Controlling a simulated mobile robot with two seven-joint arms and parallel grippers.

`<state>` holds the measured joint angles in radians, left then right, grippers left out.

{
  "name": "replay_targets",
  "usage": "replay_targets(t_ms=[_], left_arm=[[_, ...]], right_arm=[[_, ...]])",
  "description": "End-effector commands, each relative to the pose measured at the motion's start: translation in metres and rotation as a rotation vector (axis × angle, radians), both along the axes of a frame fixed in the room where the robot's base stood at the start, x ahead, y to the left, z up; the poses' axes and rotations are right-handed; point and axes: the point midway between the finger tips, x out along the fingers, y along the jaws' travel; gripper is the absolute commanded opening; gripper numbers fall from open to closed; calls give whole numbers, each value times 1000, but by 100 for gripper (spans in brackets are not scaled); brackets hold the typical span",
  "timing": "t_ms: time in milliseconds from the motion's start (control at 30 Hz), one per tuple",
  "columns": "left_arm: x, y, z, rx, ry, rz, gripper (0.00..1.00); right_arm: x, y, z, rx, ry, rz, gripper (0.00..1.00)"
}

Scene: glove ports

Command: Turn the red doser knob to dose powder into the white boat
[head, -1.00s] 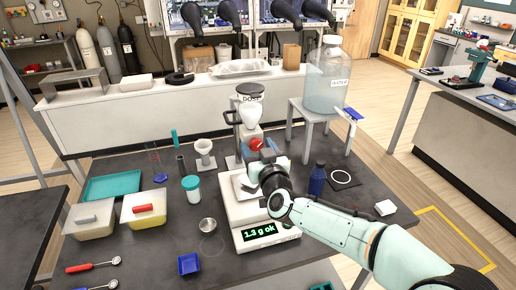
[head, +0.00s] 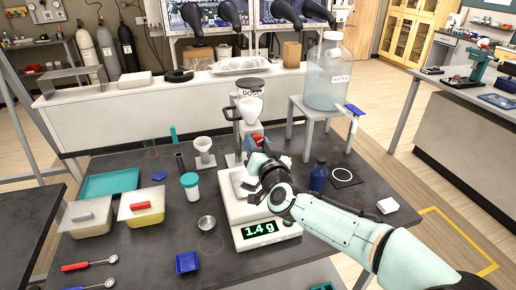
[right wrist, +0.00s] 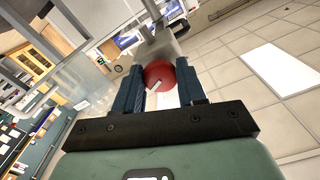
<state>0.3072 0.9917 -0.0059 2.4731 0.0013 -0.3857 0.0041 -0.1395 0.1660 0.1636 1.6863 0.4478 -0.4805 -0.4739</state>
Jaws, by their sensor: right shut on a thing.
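The doser (head: 250,103) stands behind the scale, with a powder hopper on top. Its red knob (right wrist: 160,78) sits between the fingers of my right gripper (right wrist: 163,90), which is shut on it. The white boat (head: 240,177) on the scale pan is partly hidden by my right arm. My left gripper is not in view.
A large water bottle (head: 327,80) stands on a small stand at the back right. A blue bottle (head: 318,176) is right of my gripper.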

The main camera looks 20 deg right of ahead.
Motion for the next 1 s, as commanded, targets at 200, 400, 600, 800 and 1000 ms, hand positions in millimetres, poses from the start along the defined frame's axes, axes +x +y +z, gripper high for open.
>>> replay_targets(t_ms=[200,400,600,800,1000], left_arm=[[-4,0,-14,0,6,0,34],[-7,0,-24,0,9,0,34],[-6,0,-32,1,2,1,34],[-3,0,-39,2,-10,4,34],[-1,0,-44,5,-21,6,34]], right_arm=[[0,1,-2,209,7,1,9],[0,1,-2,400,15,0,9],[0,1,-1,590,21,1,9],[0,2,0,772,27,3,9],[0,2,0,927,33,2,9]])
